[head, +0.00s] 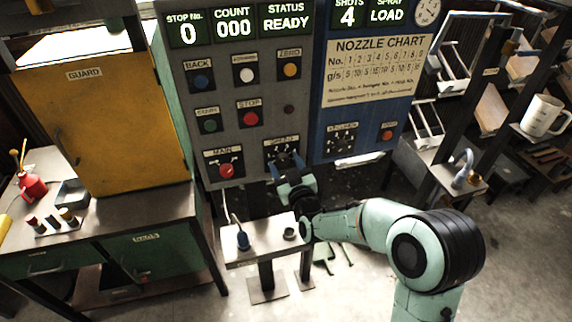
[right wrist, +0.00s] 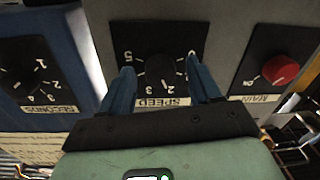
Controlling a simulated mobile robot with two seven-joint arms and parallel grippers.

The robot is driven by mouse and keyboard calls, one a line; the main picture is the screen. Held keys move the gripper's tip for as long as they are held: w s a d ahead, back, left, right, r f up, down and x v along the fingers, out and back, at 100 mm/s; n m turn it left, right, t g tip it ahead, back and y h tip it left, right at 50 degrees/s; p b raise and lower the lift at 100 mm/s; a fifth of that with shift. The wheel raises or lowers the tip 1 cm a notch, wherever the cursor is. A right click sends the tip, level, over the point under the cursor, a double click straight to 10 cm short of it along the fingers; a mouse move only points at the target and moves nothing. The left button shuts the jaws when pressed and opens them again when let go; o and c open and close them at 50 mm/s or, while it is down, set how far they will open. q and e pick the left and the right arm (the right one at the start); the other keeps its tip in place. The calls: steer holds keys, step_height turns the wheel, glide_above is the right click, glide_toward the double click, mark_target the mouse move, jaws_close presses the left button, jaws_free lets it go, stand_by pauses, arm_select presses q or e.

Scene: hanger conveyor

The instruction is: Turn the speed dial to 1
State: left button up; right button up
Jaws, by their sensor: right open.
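The speed dial (right wrist: 163,73) is a round black knob on a black plate with white numerals, seen upside down in the right wrist view above its SPEED label. In the head view the right gripper (head: 287,163) is at the lower part of the grey panel and partly covers the speed dial's plate (head: 281,144). My left gripper is not in view.
The red MAIN knob (head: 226,170) is left of the speed dial, with several push buttons above. The blue panel to the right carries another black dial (head: 342,140). A small table (head: 262,252) stands below the panel.

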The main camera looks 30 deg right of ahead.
steer(key=c, duration=1.1)
steer(key=shift+o, duration=0.3)
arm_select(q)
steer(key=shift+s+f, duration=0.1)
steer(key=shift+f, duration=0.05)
arm_select(e)
steer(key=shift+n+b, duration=0.6)
steer(key=shift+n, duration=0.4)
steer(key=shift+n+b, duration=0.3)
steer(key=shift+n, duration=1.7)
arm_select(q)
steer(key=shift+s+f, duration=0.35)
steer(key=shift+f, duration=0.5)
arm_select(e)
steer(key=shift+n+g, duration=0.3)
steer(key=shift+n, duration=0.9)
